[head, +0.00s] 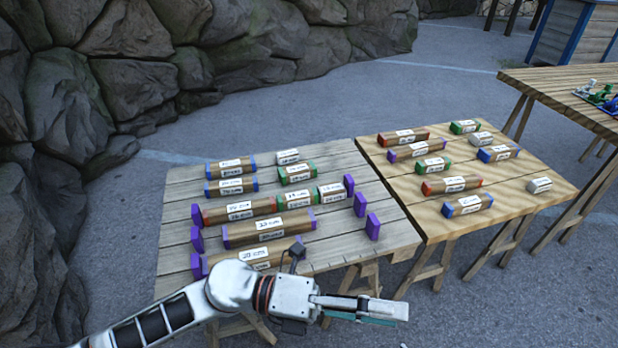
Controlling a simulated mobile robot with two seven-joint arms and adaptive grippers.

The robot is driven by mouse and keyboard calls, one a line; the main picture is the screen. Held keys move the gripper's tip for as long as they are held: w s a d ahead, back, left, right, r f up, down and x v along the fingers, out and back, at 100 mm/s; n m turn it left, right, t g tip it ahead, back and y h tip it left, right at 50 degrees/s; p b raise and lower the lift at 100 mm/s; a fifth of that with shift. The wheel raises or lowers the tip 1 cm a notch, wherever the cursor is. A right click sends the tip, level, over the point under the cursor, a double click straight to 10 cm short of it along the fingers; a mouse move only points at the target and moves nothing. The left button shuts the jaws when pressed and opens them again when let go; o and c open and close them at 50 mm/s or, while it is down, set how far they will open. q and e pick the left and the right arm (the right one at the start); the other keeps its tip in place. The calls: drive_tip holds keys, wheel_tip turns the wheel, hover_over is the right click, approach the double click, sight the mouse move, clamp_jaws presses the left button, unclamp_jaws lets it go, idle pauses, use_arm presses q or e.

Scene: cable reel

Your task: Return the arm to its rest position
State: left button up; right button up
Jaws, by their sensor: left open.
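My left arm comes in from the lower left. My left gripper (385,312) is out in front of the near edge of the grey plank table (355,250), pointing right, with nothing seen between its fingers. It is open. Part of my arm covers the near left corner of that table and part of the nearest labelled block (275,252). My right gripper is not in the picture.
Several labelled wooden blocks with coloured ends, such as a long purple-ended one (268,228), lie on the grey table among purple upright pieces (373,226). A lighter table (530,200) holds more blocks. Another table (560,78) stands at right. Rocks (60,100) rise at left.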

use_arm(q)
drive_tip(key=w+a+r+n+t+h, duration=0.2)
drive_tip(key=w+a+n+t, duration=0.2)
drive_tip(key=w+n+t, duration=0.65)
drive_tip(key=w+a+f+n+t+y, duration=0.4)
drive_tip(key=a+f+n+t+y, duration=0.55)
drive_tip(key=n, duration=0.65)
drive_tip(key=s+a+f+n+g+y, duration=0.3)
drive_tip(key=a+f, duration=0.6)
drive_tip(key=f, duration=0.3)
drive_tip(key=s+a+f+n+g+y, duration=0.3)
drive_tip(key=s+a+f+n+y, duration=0.2)
drive_tip(key=s+a+f+n, duration=0.3)
wheel_tip(320, 180, down, 4)
drive_tip(key=shift+s+a+r, duration=0.1)
drive_tip(key=shift+s+a, duration=0.45)
drive_tip(key=shift+s, duration=0.1)
